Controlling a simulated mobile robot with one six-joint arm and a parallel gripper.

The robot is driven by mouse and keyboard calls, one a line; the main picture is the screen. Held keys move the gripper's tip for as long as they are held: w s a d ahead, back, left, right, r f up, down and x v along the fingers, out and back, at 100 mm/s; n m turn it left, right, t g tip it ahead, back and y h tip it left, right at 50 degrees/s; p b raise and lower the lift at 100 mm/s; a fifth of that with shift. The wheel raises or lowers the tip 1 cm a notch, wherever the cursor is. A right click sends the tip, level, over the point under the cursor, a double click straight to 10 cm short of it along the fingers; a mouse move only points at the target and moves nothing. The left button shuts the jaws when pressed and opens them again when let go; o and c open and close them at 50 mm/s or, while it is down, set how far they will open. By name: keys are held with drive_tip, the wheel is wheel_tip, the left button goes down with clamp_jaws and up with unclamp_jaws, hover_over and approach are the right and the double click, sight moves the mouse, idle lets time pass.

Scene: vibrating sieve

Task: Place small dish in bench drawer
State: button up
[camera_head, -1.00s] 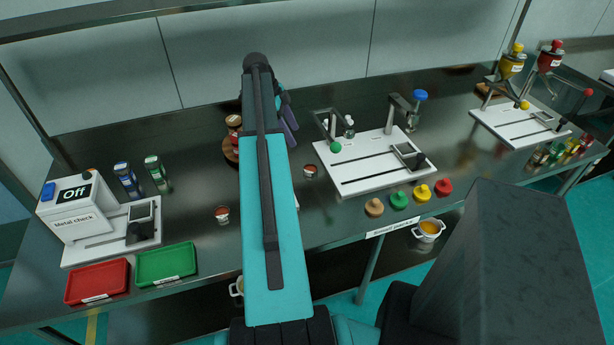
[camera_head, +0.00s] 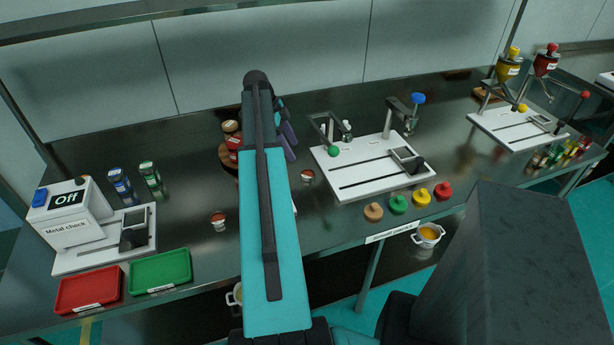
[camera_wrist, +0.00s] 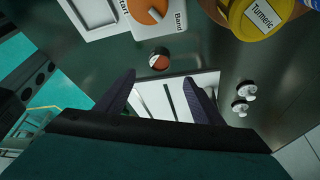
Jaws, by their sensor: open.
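Two small round dishes with reddish-brown contents stand on the dark bench (camera_head: 330,222): a left dish (camera_head: 218,221) and a right dish (camera_head: 307,176). A similar dish (camera_wrist: 159,57) shows in the wrist view, just beyond and between my fingertips, not touched. I cannot tell which of these it is. My gripper (camera_wrist: 160,80) is open and empty, its two dark purple fingers apart. In the head view my gripper (camera_head: 288,142) is partly hidden behind my teal arm. A drawer is not clearly visible; a white label (camera_head: 392,231) sits on the bench's front edge.
A white slotted plate with a stand (camera_head: 372,166) is right of my arm, with several coloured knobbed pieces (camera_head: 398,204) before it. A metal check box (camera_head: 70,212), red tray (camera_head: 88,289) and green tray (camera_head: 160,271) are left. A turmeric jar (camera_wrist: 262,14) is close in the wrist view.

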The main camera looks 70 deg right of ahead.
drive_tip(key=p, duration=0.1)
approach(309, 176)
drive_tip(key=shift+a+f, duration=0.15)
drive_tip(key=shift+f, duration=0.5)
drive_tip(key=shift+s, duration=0.1)
drive_tip(key=shift+p+x, duration=0.85)
drive_tip(key=shift+x, duration=0.2)
drive_tip(key=shift+p+x, duration=0.35)
drive_tip(key=shift+x, duration=1.2)
drive_tip(key=shift+s+r, duration=0.1)
drive_tip(key=c, duration=1.2)
drive_tip(key=shift+r, duration=0.15)
wheel_tip(309, 176, up, 10)
drive_tip(key=b, duration=0.2)
drive_tip(key=shift+b, duration=0.3)
